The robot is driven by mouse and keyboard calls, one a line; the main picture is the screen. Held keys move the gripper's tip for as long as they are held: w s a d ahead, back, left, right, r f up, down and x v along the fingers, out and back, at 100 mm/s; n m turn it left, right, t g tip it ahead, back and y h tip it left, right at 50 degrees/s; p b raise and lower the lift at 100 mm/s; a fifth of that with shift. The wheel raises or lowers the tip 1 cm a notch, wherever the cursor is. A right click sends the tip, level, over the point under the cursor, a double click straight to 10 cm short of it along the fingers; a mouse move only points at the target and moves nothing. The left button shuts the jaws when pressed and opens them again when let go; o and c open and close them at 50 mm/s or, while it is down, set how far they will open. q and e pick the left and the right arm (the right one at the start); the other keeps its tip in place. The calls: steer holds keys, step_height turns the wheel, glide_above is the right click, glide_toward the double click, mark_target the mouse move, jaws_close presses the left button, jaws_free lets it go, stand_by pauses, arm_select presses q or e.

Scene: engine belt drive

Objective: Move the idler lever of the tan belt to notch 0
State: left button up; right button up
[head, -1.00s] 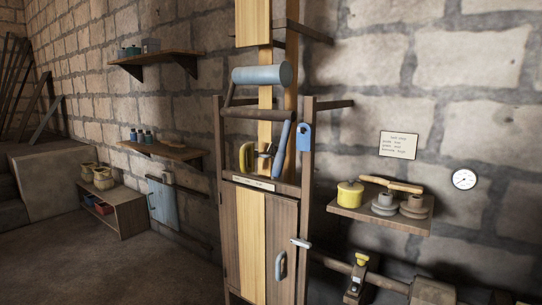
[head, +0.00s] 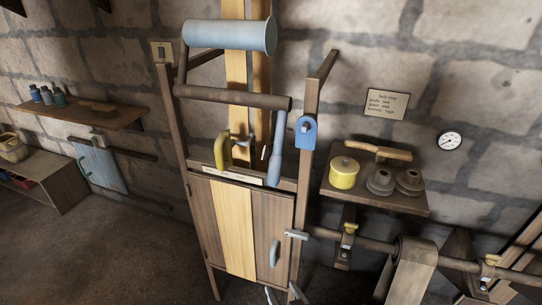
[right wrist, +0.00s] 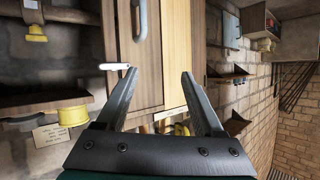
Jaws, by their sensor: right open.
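A tan strip (head: 236,66), seemingly the tan belt, runs vertically behind a blue-grey drum (head: 230,36) and a brown roller (head: 232,97). A long blue-grey handle (head: 278,150) hangs at the roller's right end, slightly tilted; I cannot tell whether it is the idler lever. A yellow curved handle (head: 224,152) stands behind the ledge. No notch numbers are legible. My right gripper (head: 282,295) barely enters the bottom of the head view, below the cabinet. In the right wrist view it (right wrist: 158,76) is open and empty, its fingers pointing toward the cabinet. My left gripper is not in view.
The cabinet (head: 212,222) has a grey door handle (head: 274,253) and a pale latch (head: 296,235). A blue plate (head: 305,132) hangs on the right post. A shelf (head: 382,196) holds a yellow pot (head: 344,173). A horizontal shaft (head: 375,245) crosses the lower right.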

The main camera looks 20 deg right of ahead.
mark_target(276, 176)
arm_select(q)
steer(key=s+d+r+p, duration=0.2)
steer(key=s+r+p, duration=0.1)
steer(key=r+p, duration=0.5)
arm_select(e)
steer(key=w+d+r+m+t+h+b, duration=0.1)
steer(key=w+r+t, duration=0.15)
steer(key=r, duration=1.05)
steer(key=w+d+r+m+t, duration=0.1)
steer(key=w+r+t, duration=0.15)
steer(key=r, duration=0.95)
steer(key=shift+h, duration=0.3)
steer(key=w+b, duration=0.3)
steer(key=w, duration=0.1)
steer(key=w+b, duration=0.2)
steer(key=w, duration=0.2)
steer(key=w+b, duration=0.3)
steer(key=w, duration=0.2)
steer(key=shift+w+d+r+b, duration=0.1)
steer(key=shift+d+r+b, duration=0.05)
steer(key=shift+d+b, duration=0.15)
arm_select(q)
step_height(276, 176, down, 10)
steer(key=b, duration=0.1)
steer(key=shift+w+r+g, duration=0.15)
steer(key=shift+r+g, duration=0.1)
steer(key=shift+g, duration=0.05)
arm_select(e)
steer(key=shift+w+r, duration=0.1)
steer(key=shift+w, duration=0.95)
